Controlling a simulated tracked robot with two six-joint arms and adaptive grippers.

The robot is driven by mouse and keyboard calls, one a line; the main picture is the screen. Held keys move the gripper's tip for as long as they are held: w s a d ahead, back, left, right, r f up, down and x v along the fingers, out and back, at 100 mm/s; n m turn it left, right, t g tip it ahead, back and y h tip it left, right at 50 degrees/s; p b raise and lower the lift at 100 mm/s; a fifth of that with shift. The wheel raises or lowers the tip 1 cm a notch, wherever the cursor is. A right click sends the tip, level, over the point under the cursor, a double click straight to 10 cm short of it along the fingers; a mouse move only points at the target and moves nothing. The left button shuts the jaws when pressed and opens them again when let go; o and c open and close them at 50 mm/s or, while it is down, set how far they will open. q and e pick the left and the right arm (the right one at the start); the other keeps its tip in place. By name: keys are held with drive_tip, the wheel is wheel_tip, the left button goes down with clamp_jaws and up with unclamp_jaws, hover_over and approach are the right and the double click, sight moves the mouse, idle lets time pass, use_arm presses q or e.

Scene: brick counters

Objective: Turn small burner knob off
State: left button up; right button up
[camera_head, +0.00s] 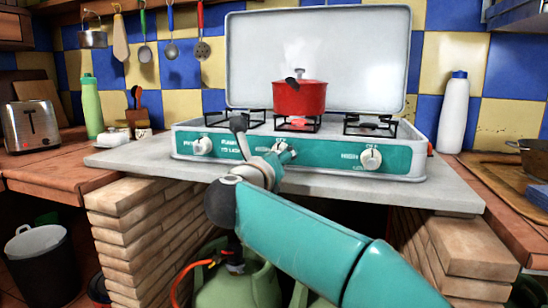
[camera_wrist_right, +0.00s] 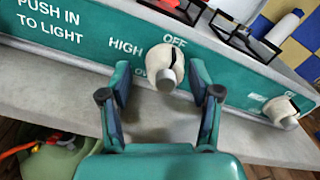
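The white stove with a teal front panel (camera_head: 325,156) stands on the counter. Its front has a left knob (camera_head: 203,146), a middle knob (camera_head: 283,152) and a right knob (camera_head: 370,158). Which one serves the small burner I cannot tell from labels. My right gripper (camera_wrist_right: 161,82) is open, its fingers on either side of the cream middle knob (camera_wrist_right: 166,64); I cannot tell whether they touch it. "OFF" and "HIGH" show beside that knob. The right knob (camera_wrist_right: 283,112) lies off to the right in the wrist view. My right wrist partly hides the middle knob in the head view. My left gripper is out of view.
A red pot (camera_head: 299,98) sits on the middle burner, before the raised lid (camera_head: 360,50). A white bottle (camera_head: 453,112) stands at right, a green bottle (camera_head: 91,107) and toaster (camera_head: 32,126) at left. A grey slab edge (camera_head: 130,162) runs below the stove.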

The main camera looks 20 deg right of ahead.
drive_tip(key=shift+r, duration=0.15)
drive_tip(key=shift+s, duration=0.15)
drive_tip(key=shift+s+a, duration=0.2)
drive_tip(key=v, duration=1.1)
